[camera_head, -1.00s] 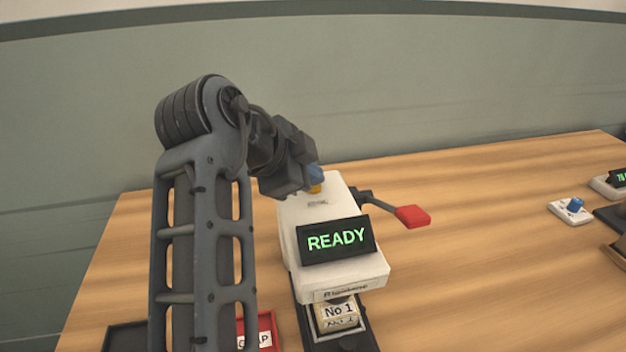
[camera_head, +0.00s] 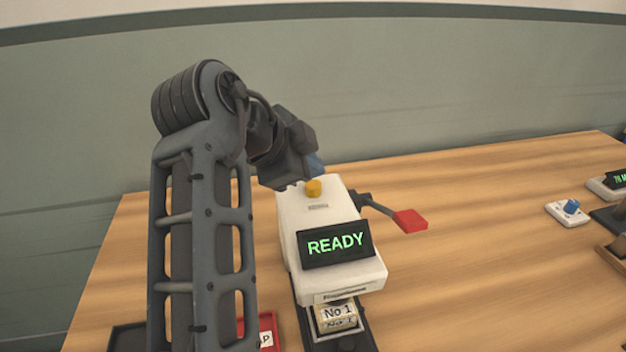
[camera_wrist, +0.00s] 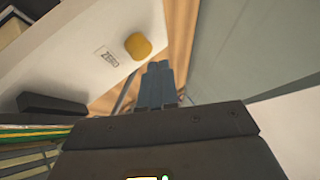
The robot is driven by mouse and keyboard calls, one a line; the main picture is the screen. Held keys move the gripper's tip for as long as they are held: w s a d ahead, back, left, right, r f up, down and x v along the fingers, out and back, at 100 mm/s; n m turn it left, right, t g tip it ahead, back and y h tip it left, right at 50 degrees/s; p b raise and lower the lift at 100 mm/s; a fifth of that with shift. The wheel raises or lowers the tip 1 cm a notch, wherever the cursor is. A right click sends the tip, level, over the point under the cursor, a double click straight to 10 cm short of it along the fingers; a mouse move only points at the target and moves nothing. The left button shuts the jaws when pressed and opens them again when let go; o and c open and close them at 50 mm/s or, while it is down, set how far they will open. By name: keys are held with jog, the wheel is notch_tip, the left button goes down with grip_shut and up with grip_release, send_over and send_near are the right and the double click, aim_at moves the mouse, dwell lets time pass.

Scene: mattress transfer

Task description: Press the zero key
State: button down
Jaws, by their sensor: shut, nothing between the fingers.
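The zero key is a yellow round button (camera_head: 313,188) on the far top end of a white machine (camera_head: 345,272). Its front display (camera_head: 336,243) reads READY in green. In the wrist view the yellow button (camera_wrist: 138,46) stands beside a printed label "ZERO" (camera_wrist: 107,57). My gripper (camera_head: 317,168) has blue fingers and is shut and empty. In the head view its tips are just above and behind the button, apart from it in the picture. In the wrist view the fingertips (camera_wrist: 158,68) lie just below and right of the button; the exact height gap cannot be told.
A lever with a red paddle (camera_head: 410,220) sticks out at the machine's right. A block labelled No 1 (camera_head: 338,316) sits under the machine's front. A red tray (camera_head: 267,330) is at lower left. A small blue-knobbed device (camera_head: 568,212) stands far right; the table between is clear.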

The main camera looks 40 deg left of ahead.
aim_at(310, 188)
jog(key=shift+r+p, duration=1.5)
jog(key=shift+r, duration=1)
